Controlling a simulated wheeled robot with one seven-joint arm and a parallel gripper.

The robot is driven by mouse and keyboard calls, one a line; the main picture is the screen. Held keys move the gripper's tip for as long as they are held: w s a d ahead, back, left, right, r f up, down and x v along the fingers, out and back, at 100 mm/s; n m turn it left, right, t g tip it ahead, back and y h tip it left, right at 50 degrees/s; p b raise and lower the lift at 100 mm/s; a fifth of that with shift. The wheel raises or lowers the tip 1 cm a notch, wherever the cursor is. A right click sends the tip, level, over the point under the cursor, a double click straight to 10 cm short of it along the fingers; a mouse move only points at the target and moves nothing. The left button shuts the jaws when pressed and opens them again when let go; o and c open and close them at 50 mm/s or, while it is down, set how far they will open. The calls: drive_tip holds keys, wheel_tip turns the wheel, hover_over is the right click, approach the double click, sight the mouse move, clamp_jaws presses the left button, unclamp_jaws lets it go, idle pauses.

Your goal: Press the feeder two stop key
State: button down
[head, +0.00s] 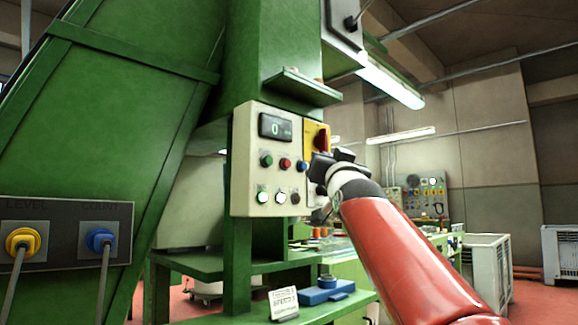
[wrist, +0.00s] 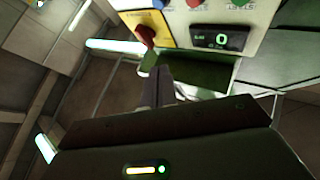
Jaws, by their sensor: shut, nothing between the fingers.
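A pale control panel (head: 240,180) hangs on the green machine. It has a "0" display (head: 275,127), a row with a green button (head: 266,160), a red button (head: 285,163) and a blue button (head: 302,166), and a lower row with a lit green one (head: 262,197). I cannot read which key is feeder two stop. My gripper (head: 321,163) is shut and empty at the panel's right side, hiding part of it; contact cannot be told. The wrist view shows the panel upside down, with the display (wrist: 222,39), the red button (wrist: 193,3) and my gripper's fingers (wrist: 160,78).
A red rotary switch (head: 321,138) on a yellow plate is close to my gripper. A green ledge (head: 303,87) juts out above the panel. Yellow and blue plugs sit at the left.

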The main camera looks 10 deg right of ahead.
sight(287, 164)
drive_tip(key=shift+w+r, duration=0.1)
drive_tip(key=w+a+p, duration=0.5)
drive_tip(key=w+p, duration=0.2)
drive_tip(key=p, duration=0.4)
drive_tip(key=shift+a, duration=0.1)
drive_tip(key=shift+w, duration=0.1)
idle(1.8)
drive_tip(key=shift+w+a+p, duration=0.25)
drive_tip(key=shift+p, duration=0.05)
